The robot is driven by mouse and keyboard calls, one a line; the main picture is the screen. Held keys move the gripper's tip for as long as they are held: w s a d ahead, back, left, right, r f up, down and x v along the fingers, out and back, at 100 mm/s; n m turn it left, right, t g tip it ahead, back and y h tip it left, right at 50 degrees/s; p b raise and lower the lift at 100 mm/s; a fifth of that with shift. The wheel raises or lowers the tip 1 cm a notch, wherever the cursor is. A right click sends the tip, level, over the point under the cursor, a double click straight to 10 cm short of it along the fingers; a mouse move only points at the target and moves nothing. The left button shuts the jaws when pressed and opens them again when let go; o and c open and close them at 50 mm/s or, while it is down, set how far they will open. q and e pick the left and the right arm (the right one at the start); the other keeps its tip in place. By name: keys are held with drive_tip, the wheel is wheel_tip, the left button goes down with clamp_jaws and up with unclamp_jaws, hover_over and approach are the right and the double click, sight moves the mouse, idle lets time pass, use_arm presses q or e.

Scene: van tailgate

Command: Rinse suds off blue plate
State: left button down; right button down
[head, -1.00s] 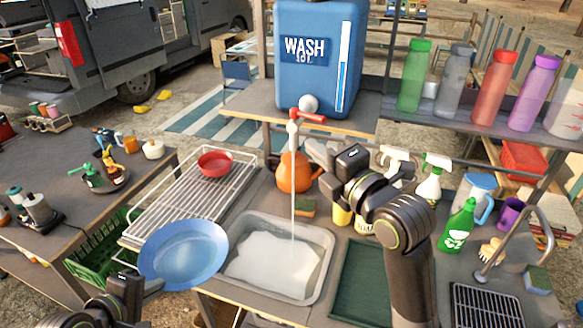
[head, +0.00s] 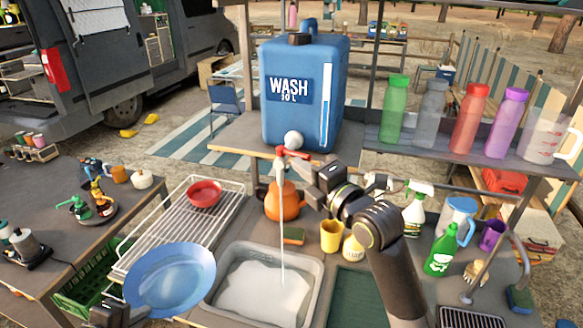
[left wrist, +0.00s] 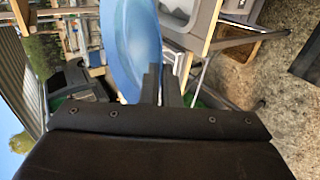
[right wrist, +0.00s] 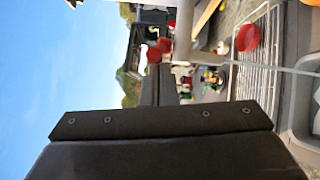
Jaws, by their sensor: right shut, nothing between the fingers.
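The blue plate (head: 170,280) is held tilted at the left side of the wash basin (head: 317,290). My left gripper (head: 122,312) is shut on its rim; the plate also shows between the fingers in the left wrist view (left wrist: 130,45). I cannot make out suds on the plate. A thin water stream (head: 282,235) falls from the red-handled tap (head: 294,152) into the basin, right of the plate and apart from it. White suds (head: 262,292) fill the basin. My right gripper (head: 308,184) is shut and empty, close to the tap on its right; the tap also shows in the right wrist view (right wrist: 160,48).
A wire rack (head: 150,232) with a red bowl (head: 204,193) stands behind the plate. The blue water container (head: 302,110) is on the shelf above. An orange kettle (head: 283,201), a sponge (head: 292,236) and a yellow cup (head: 331,236) stand behind the basin.

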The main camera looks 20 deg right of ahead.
drive_tip(key=d+b, duration=0.1)
drive_tip(key=b, duration=0.1)
drive_tip(key=w+d+n+y+b, duration=0.1)
drive_tip(key=b, duration=0.1)
drive_tip(key=d+b, duration=0.1)
drive_tip(key=b, duration=0.2)
drive_tip(key=shift+w+d+r+g+y, duration=0.15)
drive_tip(key=shift+w+r+g+y, duration=0.05)
drive_tip(key=shift+w+g+y, duration=0.2)
drive_tip(key=shift+s, duration=0.1)
